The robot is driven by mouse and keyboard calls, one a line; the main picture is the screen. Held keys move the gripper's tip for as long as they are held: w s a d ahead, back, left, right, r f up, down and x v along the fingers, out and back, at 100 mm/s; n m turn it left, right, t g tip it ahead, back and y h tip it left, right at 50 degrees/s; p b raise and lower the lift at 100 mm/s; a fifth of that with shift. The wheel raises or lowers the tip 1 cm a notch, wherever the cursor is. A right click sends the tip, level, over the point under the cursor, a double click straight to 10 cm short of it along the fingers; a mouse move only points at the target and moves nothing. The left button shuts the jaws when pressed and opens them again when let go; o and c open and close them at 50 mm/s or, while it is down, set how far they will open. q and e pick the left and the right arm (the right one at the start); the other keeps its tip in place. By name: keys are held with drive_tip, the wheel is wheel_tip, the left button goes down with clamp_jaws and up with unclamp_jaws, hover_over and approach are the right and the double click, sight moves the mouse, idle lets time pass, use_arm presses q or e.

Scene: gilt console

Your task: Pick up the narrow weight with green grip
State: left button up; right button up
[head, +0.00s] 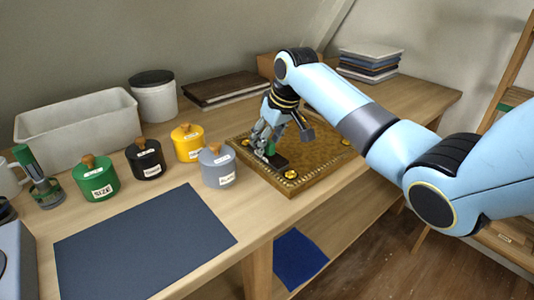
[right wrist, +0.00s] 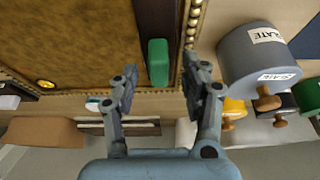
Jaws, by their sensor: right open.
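The narrow weight has a black body (head: 279,161) and a green grip (right wrist: 158,62). It lies near the left edge of a brown tray with a gilt beaded rim (right wrist: 65,90). My right gripper (right wrist: 159,75) is open and empty in the right wrist view, its two fingers on either side of the green grip's near end. The black body runs up out of that frame. In the head view the right gripper (head: 268,142) is over the weight and partly hides it. My left gripper is not in view.
Grey (head: 217,168), yellow (head: 187,143), black (head: 146,160) and green (head: 99,180) lidded pots stand left of the tray. The grey one is close to the tray's edge. A blue mat (head: 140,245) lies in front. A white bin (head: 80,130) and a bucket (head: 154,97) stand behind.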

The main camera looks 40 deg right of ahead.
drive_tip(key=shift+w+f, duration=0.25)
drive_tip(key=shift+f, duration=0.4)
clamp_jaws()
drive_tip(key=shift+r, duration=0.1)
